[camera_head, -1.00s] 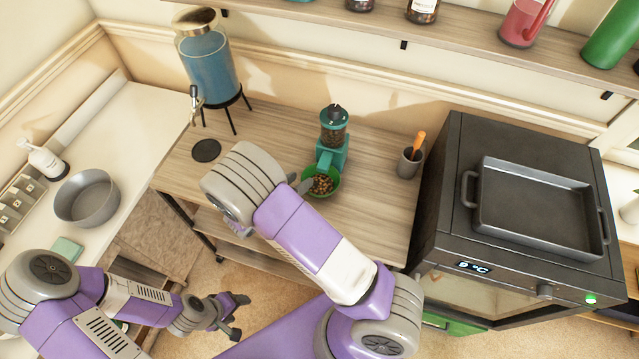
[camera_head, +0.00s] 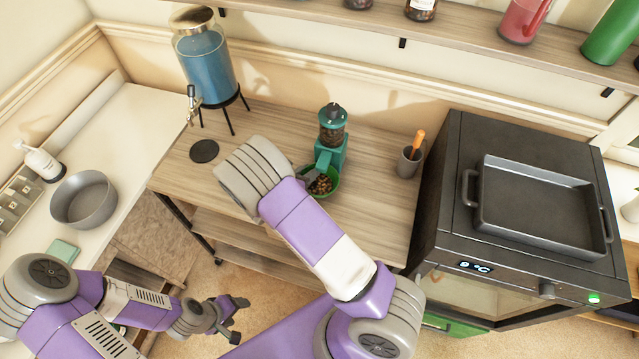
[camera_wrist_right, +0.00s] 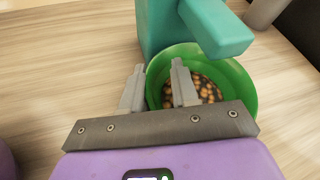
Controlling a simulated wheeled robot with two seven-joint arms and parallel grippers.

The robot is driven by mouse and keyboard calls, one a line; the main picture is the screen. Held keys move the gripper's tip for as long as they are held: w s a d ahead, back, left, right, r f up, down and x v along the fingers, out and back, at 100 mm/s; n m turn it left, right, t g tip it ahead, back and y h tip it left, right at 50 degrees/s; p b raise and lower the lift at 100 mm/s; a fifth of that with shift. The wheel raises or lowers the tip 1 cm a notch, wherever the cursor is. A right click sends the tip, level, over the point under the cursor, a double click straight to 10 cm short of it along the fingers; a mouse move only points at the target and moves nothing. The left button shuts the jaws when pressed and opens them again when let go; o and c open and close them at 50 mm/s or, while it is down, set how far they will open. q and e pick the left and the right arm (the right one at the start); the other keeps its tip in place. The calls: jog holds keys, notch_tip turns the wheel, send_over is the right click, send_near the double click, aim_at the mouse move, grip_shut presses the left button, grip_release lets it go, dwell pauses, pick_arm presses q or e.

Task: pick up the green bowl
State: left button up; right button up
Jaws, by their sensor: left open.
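The green bowl (camera_head: 331,187) stands on the wooden counter below the teal grinder (camera_head: 331,152), with brown and tan pieces inside. My forearm covers part of it in the head view. In the right wrist view, the bowl (camera_wrist_right: 240,88) sits just beyond my right gripper (camera_wrist_right: 158,68). The gripper's two fingers are apart. The left finger appears outside the bowl and the right finger overlaps its inside, with the bowl's near-left wall between them. I cannot tell whether they touch it. My left gripper (camera_head: 238,319) is open and empty, low in front of the counter.
The grinder's teal spout (camera_wrist_right: 215,30) overhangs the bowl closely. A grey cup (camera_head: 408,163) with an orange-handled tool and a black oven (camera_head: 450,190) stand to the right. A blue drink dispenser (camera_head: 206,65) and dark round coaster (camera_head: 204,151) are at left. Bare counter lies between.

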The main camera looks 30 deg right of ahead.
grip_shut()
